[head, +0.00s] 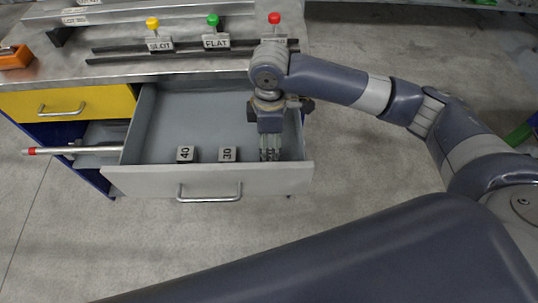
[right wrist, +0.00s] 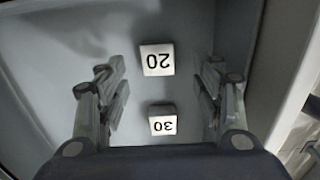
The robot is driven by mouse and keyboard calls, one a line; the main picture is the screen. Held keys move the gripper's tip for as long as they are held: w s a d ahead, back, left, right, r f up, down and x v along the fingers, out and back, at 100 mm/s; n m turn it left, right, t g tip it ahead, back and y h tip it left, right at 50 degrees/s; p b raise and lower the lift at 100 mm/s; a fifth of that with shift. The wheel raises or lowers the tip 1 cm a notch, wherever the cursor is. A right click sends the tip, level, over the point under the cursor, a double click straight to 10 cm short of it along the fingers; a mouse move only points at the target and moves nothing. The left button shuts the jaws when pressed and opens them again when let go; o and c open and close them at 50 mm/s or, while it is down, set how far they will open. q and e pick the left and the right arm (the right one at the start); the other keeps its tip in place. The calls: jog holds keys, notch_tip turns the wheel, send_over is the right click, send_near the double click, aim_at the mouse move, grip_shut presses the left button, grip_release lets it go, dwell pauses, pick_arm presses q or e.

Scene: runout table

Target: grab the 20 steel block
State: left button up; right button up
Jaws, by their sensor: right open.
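The steel block marked 20 (right wrist: 157,59) lies on the drawer floor in the right wrist view, between and a little beyond the fingertips. In the head view my gripper hides it. My right gripper (head: 270,154) points down into the right part of the open drawer; its fingers (right wrist: 163,80) are spread, with nothing held. The block marked 30 (head: 228,154) lies just left of the gripper in the head view, and it shows nearer the palm in the right wrist view (right wrist: 162,120). The block marked 40 (head: 185,154) lies further left. My left gripper is not seen.
The grey drawer (head: 140,180) is pulled out, its walls close around the gripper on the right and front. A rod with a red end (head: 70,150) sticks out at left. Rails with coloured knobs (head: 213,20) stand on the bench behind. The drawer's back is empty.

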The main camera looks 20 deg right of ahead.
aim_at(271, 154)
jog(key=f, duration=0.5)
jog(key=shift+w+d+f, duration=0.1)
jog(key=shift+d+f, duration=0.1)
jog(key=c, duration=1.4)
